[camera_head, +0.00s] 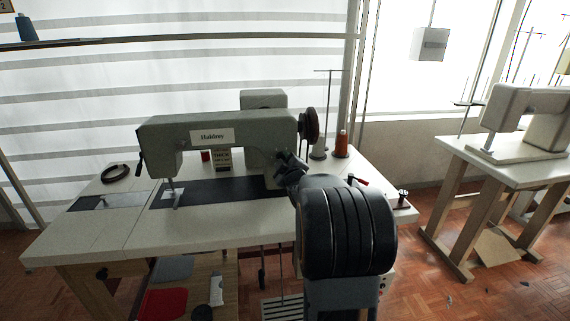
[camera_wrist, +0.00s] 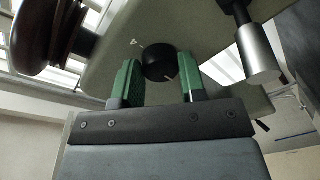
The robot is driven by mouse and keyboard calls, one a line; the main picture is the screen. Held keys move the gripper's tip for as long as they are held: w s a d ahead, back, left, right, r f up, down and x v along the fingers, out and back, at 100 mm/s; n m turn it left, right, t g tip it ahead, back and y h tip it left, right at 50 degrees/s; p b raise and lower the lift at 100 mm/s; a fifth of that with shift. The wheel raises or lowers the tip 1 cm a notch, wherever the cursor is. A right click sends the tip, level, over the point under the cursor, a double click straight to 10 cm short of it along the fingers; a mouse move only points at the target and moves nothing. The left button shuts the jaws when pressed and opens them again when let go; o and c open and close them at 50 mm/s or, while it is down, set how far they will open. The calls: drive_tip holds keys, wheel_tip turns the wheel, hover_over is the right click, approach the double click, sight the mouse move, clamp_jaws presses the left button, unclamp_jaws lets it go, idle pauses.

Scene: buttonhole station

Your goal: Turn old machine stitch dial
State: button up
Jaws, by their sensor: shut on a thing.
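The old grey-green sewing machine (camera_head: 215,125) with a name plate stands on the white table in the head view. Its pillar end is at the right, where my gripper (camera_head: 282,160) reaches in from the front. In the wrist view the black round stitch dial (camera_wrist: 158,62) with a pale pointer mark sits between the two green fingers of my gripper (camera_wrist: 157,76). The fingers are shut on the dial from both sides. A small pale mark is on the machine body (camera_wrist: 110,65) side, up and left of the dial. In the head view the dial is hidden behind my gripper.
A dark handwheel (camera_head: 310,125) is on the machine's right end, close to my gripper; it also shows at upper left in the wrist view. Thread cones (camera_head: 341,145) stand behind at right. A metal cylinder (camera_wrist: 258,55) hangs right of the dial. Another machine table (camera_head: 520,175) is at right.

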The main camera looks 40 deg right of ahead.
drive_tip(key=m+b, duration=0.2)
drive_tip(key=m, duration=0.1)
drive_tip(key=m+b, duration=0.1)
drive_tip(key=m, duration=0.1)
drive_tip(key=shift+f, duration=0.25)
drive_tip(key=m+h+b, duration=0.1)
drive_tip(key=m+b, duration=0.1)
drive_tip(key=m, duration=0.4)
drive_tip(key=shift+a, duration=0.15)
drive_tip(key=shift+m, duration=0.3)
drive_tip(key=o, duration=0.9)
drive_tip(key=shift+r+h, duration=0.1)
drive_tip(key=shift+h, duration=0.2)
